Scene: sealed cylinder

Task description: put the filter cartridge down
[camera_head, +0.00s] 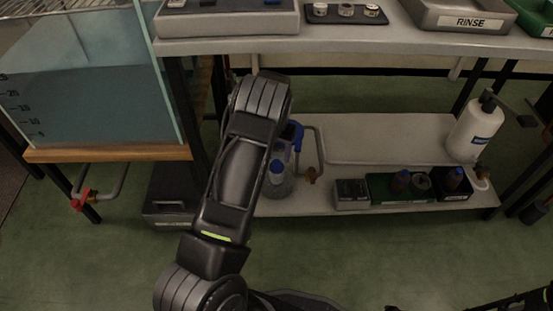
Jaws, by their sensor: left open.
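My left arm (240,172) rises from the bottom, in front of the low shelf and between the tank and the shelf goods. Its far end (262,94) is just below the upper bench's front edge. My left gripper is open, but its fingers are hard to make out behind the arm's own links. I see no filter cartridge that I can name for certain, in the gripper or elsewhere. Small pale round pieces (346,10) stand in a dark tray on the bench. Part of my right arm (520,302) shows at the bottom right corner; its gripper is not visible.
A clear tank (85,105) stands on a wooden ledge (110,154) at left. The bench (420,38) holds a RINSE tray (464,14). The low shelf (390,135) has bare room in its middle. A white pump bottle (474,130) and a green tray (385,190) stand right.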

